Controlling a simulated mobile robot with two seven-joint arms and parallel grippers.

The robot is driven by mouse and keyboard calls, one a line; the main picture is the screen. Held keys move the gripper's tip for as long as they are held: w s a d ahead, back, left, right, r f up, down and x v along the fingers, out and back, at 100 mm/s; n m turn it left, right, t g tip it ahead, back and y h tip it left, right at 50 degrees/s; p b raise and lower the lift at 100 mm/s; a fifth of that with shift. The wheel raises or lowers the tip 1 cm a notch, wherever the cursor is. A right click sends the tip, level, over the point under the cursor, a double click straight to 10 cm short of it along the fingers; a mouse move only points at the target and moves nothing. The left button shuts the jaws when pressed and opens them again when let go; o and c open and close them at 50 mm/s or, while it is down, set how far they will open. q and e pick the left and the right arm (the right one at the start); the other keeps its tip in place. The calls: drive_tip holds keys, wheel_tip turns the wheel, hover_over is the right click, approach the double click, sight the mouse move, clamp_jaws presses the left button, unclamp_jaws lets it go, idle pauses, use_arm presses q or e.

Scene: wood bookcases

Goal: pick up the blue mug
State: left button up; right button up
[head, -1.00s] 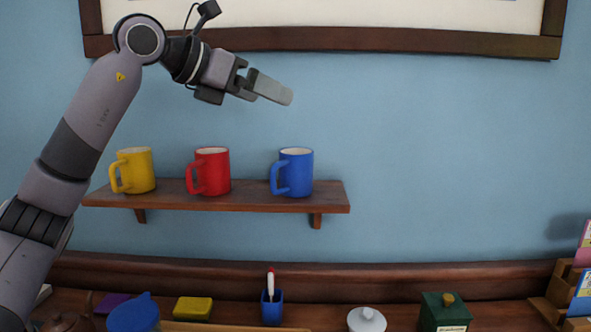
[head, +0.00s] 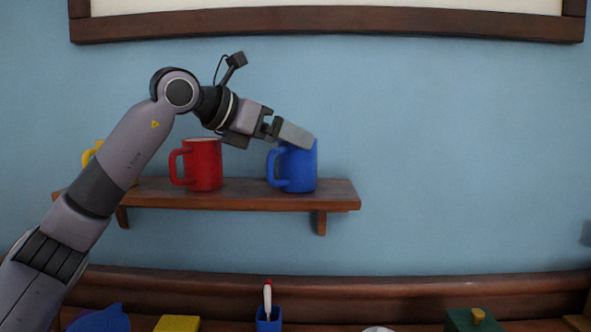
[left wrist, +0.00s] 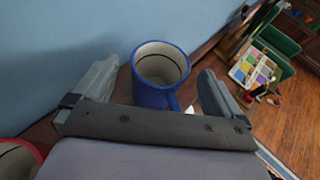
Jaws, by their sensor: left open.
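The blue mug (head: 297,170) stands upright near the right end of the wooden shelf, its handle toward the left in the head view. My left gripper (head: 305,140) is at the mug's rim height, overlapping its top in the head view. In the left wrist view, the blue mug (left wrist: 160,75) lies between the two open fingers, and the gripper (left wrist: 155,75) shows a gap on each side of it. The mug is not gripped. My right gripper is out of view.
The red mug (head: 203,165) stands left of the blue one on the shelf (head: 240,200). The yellow mug (head: 90,152) is mostly hidden behind my left arm. A blue pen cup (head: 268,320) is below.

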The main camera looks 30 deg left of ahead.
use_arm(q)
drive_tip(key=x, duration=0.3)
drive_tip(key=shift+w+d+f, duration=0.15)
drive_tip(key=c, duration=1.1)
drive_tip(key=shift+c, duration=0.3)
drive_tip(key=shift+r, duration=0.2)
